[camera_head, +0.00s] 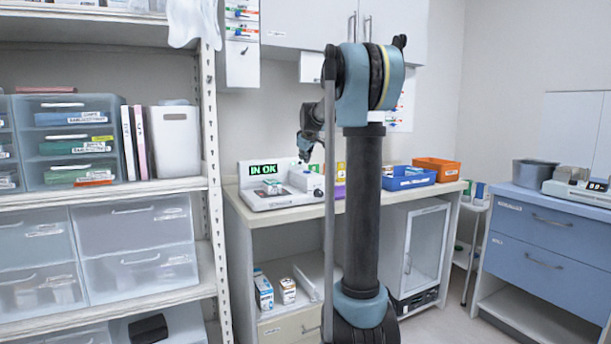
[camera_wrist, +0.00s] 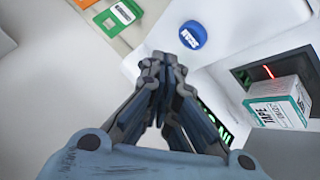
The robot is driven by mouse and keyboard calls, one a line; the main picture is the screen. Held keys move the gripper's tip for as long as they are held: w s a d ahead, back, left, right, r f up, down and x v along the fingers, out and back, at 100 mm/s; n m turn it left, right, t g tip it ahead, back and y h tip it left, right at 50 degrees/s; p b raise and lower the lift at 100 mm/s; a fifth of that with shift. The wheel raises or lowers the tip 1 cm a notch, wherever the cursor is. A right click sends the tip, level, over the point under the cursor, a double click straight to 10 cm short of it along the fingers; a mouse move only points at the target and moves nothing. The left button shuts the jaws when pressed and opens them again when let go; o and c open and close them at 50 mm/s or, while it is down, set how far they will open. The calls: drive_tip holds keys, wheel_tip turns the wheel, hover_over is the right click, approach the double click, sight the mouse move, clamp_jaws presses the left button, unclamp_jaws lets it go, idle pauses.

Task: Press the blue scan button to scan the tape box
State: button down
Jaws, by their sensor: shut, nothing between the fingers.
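The blue scan button (camera_wrist: 193,35) shows in the wrist view on top of a white housing, just beyond my fingertips. My gripper (camera_wrist: 160,62) is shut and empty; its tips look close to the button but apart from it in the picture. The tape box (camera_wrist: 279,103), white and teal, sits at the right of the wrist view beside a scan window with a red light line. In the head view the white scanner (camera_head: 268,199) stands on the counter and its display (camera_head: 263,169) reads "IN OK" in green. My gripper (camera_head: 304,155) is over the scanner's right side there.
A blue bin (camera_head: 408,180) and an orange bin (camera_head: 437,169) stand on the counter to the right. A shelf rack with clear drawers (camera_head: 134,248) is at the left. A green card (camera_wrist: 117,17) lies near the housing.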

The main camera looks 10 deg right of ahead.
sight(305, 171)
drive_tip(key=shift+r, duration=1.6)
